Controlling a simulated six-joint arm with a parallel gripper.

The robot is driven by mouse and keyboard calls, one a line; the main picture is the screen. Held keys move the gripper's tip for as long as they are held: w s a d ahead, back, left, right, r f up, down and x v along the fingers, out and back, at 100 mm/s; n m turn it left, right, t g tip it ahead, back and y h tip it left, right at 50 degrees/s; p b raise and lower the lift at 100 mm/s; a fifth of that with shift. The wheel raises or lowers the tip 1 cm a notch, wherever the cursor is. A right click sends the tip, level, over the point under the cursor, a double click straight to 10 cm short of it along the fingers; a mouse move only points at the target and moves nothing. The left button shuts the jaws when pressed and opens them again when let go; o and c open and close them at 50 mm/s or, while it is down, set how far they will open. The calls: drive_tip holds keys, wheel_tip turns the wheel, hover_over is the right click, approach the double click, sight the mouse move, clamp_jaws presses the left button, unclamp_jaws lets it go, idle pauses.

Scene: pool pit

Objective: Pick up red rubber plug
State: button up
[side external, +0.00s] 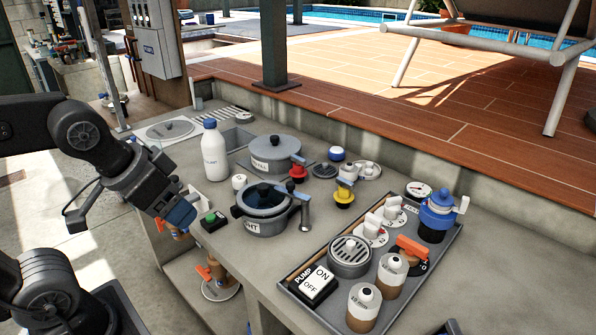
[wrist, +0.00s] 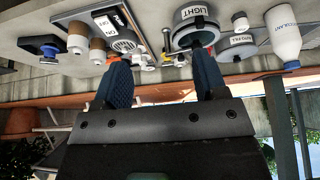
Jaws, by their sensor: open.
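The red rubber plug (side external: 298,172) stands on the grey counter (side external: 330,262) in the side view, just right of the lidded grey pot and behind the LIGHT pot. A similar yellow plug (side external: 344,196) stands to its right. My gripper (side external: 182,216) is at the counter's left front edge, left of the red plug and well apart from it. In the wrist view, my gripper (wrist: 162,82) shows two blue fingers spread apart with nothing between them. I cannot clearly make out the red plug in the wrist view.
The LIGHT pot (side external: 265,207), with its blue handle, stands between my gripper and the red plug. A white bottle (side external: 214,152) and a lidded grey pot (side external: 276,155) stand behind. A tray (side external: 441,258) of fittings fills the right.

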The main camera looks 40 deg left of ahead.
drive_tip(key=w+a+r, duration=0.1)
drive_tip(key=w+r, duration=0.1)
drive_tip(key=w, duration=0.5)
drive_tip(key=w+a+r, duration=0.1)
drive_tip(key=w+a, duration=0.1)
drive_tip(key=w, duration=0.4)
approach(297, 158)
drive_tip(key=x, duration=0.7)
drive_tip(key=shift+s+d, duration=0.1)
drive_tip(key=shift+s, duration=0.05)
drive_tip(key=shift+x, duration=3.05)
